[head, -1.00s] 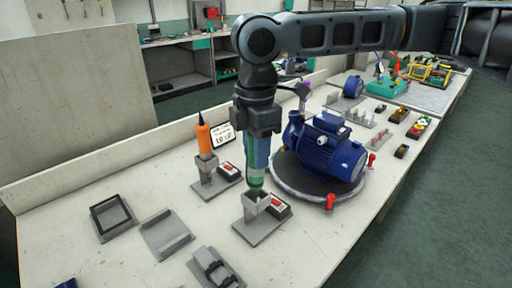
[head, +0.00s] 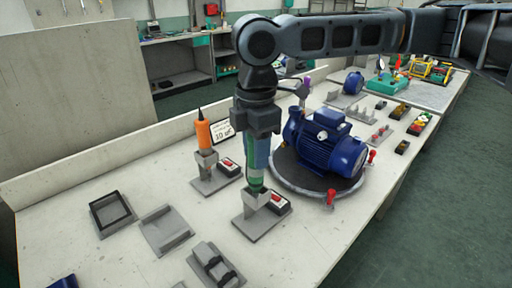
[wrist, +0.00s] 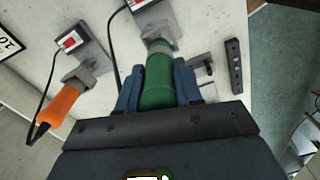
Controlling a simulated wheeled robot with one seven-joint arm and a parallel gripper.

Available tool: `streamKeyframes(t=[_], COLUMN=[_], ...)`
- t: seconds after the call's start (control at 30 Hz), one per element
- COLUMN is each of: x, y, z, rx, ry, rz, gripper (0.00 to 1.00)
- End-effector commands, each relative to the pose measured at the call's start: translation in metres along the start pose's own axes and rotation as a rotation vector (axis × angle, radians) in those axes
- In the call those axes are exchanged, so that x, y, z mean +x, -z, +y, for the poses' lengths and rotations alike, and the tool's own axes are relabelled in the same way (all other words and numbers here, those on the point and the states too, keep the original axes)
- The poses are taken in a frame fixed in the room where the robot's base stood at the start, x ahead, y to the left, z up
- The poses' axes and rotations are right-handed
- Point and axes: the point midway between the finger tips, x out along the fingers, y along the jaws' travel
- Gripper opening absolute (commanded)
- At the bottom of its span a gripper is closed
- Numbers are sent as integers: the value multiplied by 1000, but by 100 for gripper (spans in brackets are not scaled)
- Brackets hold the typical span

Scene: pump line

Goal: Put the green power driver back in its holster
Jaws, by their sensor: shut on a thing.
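The green power driver (head: 256,180) is upright in my gripper (head: 257,157), its lower end at the mouth of a grey holster (head: 258,200) on a flat base plate. In the wrist view the green driver (wrist: 157,82) lies between the two blue fingers of my gripper (wrist: 158,88), which are shut on it. Its lower end meets the grey holster (wrist: 158,48) there. I cannot tell how deep it sits. A red switch box (head: 278,204) stands on the same base plate.
An orange driver (head: 204,134) stands in a similar holster to the left, by a small sign (head: 222,132). A blue pump (head: 328,150) sits on a round dark turntable (head: 290,182) close on the right. Empty grey trays (head: 165,230) lie at front left.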

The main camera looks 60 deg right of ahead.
Motion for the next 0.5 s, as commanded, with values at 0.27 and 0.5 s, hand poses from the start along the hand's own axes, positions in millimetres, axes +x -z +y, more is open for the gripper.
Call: streamKeyframes(t=[0.27, 0.5], x=[10, 17], y=[0, 0], z=[0, 0], rx=[0, 0], ry=[1, 0], rz=[1, 0], gripper=[1, 1])
